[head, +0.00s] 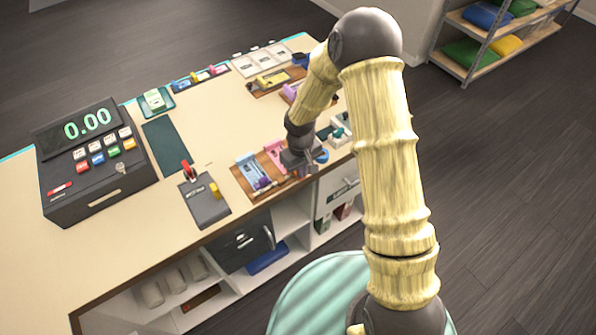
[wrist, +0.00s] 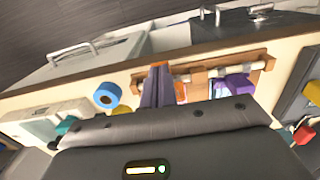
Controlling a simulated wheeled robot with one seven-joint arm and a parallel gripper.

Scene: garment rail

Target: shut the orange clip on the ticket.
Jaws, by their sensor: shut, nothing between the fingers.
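In the wrist view, a wooden board (wrist: 262,60) on the counter carries tickets and clips. A small orange piece (wrist: 181,91), likely the orange clip, shows just right of my gripper (wrist: 157,72). The fingers are shut and empty and partly hide it, so I cannot tell whether the clip is open or touched. A purple clip (wrist: 235,84) sits further right over a pale ticket (wrist: 220,90). In the head view my gripper (head: 300,160) is low over the right end of the same board (head: 241,181); the orange clip is not clear there.
A blue ring (wrist: 107,95) lies left of the fingers in the wrist view. More boards with clips (head: 270,80) lie behind. Bare counter (head: 215,125) is free.

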